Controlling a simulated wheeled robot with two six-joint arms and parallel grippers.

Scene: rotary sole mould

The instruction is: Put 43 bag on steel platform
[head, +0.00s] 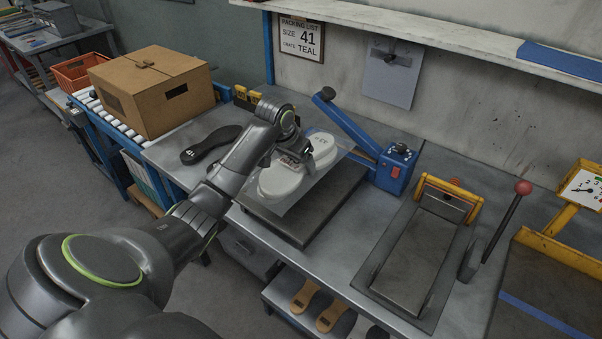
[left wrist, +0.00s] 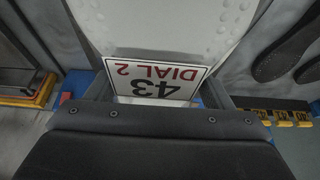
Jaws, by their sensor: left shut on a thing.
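The 43 bag (head: 281,183) is a clear bag with pale, white sole-shaped pieces. In the left wrist view its label, upside down, reads 43 DIAL 2 (left wrist: 155,78), with white bumpy material (left wrist: 165,28) beyond it. My left gripper (head: 294,160) is shut on the bag, its fingers either side of the label. The bag is over a dark flat steel platform (head: 302,231) beside a blue lever press; whether it touches the platform I cannot tell. The gripper hides the bag's middle. My right gripper is not in view.
The blue lever press (head: 392,168) stands just right of the bag. A black sole (head: 211,144) marked 41 lies left. A yellow-framed plate (head: 420,262) and a red-knobbed lever (head: 522,188) are further right. A cardboard box (head: 152,92) sits on rollers at left.

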